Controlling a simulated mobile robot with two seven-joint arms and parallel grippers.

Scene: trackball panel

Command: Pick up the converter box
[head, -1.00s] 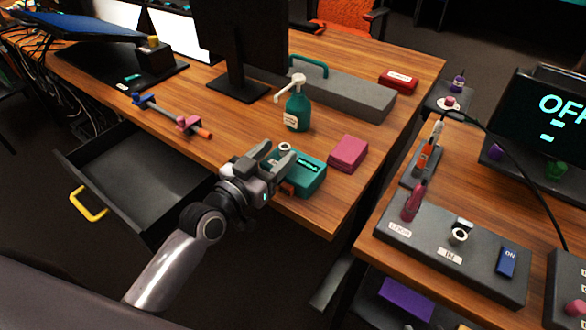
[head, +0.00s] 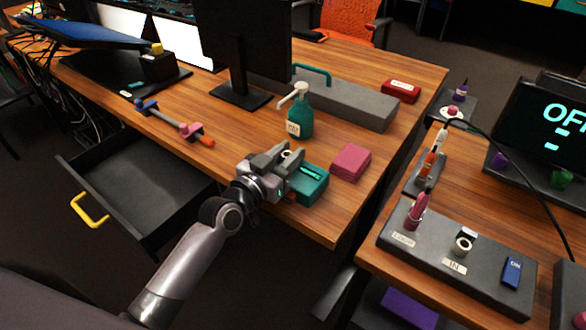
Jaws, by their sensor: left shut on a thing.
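The converter box looks to be the teal box (head: 312,188) with a dark slot on its top, at the front edge of the wooden desk in the head view. My left gripper (head: 287,165) is at its left end, shut on it, with the fingers covering that end. A white round part shows between the fingers. I cannot tell whether the box is clear of the desk top. My right gripper is not in view.
A pink block (head: 350,162) lies just right of the box. A teal pump bottle (head: 299,117) stands behind it. An open drawer (head: 140,185) juts out at left. A panel with switches (head: 455,255) is on the right desk.

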